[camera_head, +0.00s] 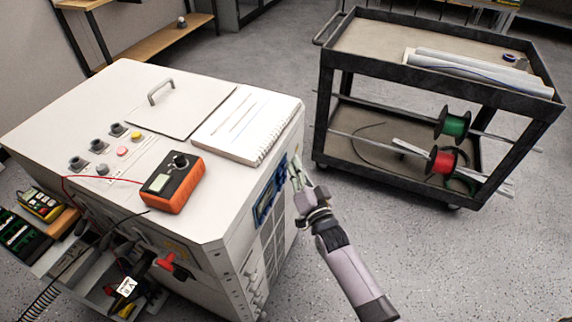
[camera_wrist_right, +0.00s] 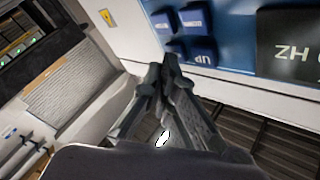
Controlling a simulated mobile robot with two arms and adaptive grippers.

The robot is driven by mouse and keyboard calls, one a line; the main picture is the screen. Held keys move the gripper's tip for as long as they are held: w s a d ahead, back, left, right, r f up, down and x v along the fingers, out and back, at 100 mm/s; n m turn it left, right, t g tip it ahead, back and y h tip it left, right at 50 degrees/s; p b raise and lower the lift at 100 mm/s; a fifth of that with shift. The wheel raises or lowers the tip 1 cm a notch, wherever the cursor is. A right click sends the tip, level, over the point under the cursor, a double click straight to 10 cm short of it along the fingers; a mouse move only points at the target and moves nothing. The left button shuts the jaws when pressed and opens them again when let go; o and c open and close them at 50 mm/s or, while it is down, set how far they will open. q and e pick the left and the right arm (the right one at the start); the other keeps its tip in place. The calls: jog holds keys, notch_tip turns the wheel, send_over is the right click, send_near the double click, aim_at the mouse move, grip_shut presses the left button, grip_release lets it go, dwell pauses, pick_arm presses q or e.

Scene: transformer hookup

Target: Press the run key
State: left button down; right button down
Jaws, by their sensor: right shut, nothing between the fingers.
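A blue control panel (camera_head: 268,190) is set in the side of the white cabinet (camera_head: 222,215). In the right wrist view it carries several dark blue keys, among them one labelled UP (camera_wrist_right: 203,52), beside a dark display (camera_wrist_right: 288,45). The other labels appear upside down and are too small to read surely, so I cannot tell which is the run key. My right gripper (camera_head: 297,178) is shut and empty in front of the panel. In the wrist view its tips (camera_wrist_right: 172,66) overlap the edge of the lower keys; contact cannot be told. My left gripper is not in view.
An orange multimeter (camera_head: 169,203) and a spiral notebook (camera_head: 243,122) lie on the cabinet top. A black cart (camera_head: 490,90) with wire spools stands at right. Floor between cart and cabinet is clear.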

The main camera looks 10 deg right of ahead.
dwell(0.5)
jog(key=shift+s+d+p, duration=0.35)
jog(key=shift+s+d, duration=0.05)
jog(key=shift+d, duration=0.15)
jog(key=shift+s+d+p, duration=0.4)
jog(key=shift+s+d, duration=0.3)
jog(key=shift+d, duration=0.35)
jog(key=shift+s+d+p, duration=0.4)
jog(key=shift+s+d, duration=0.3)
jog(key=shift+d, duration=0.35)
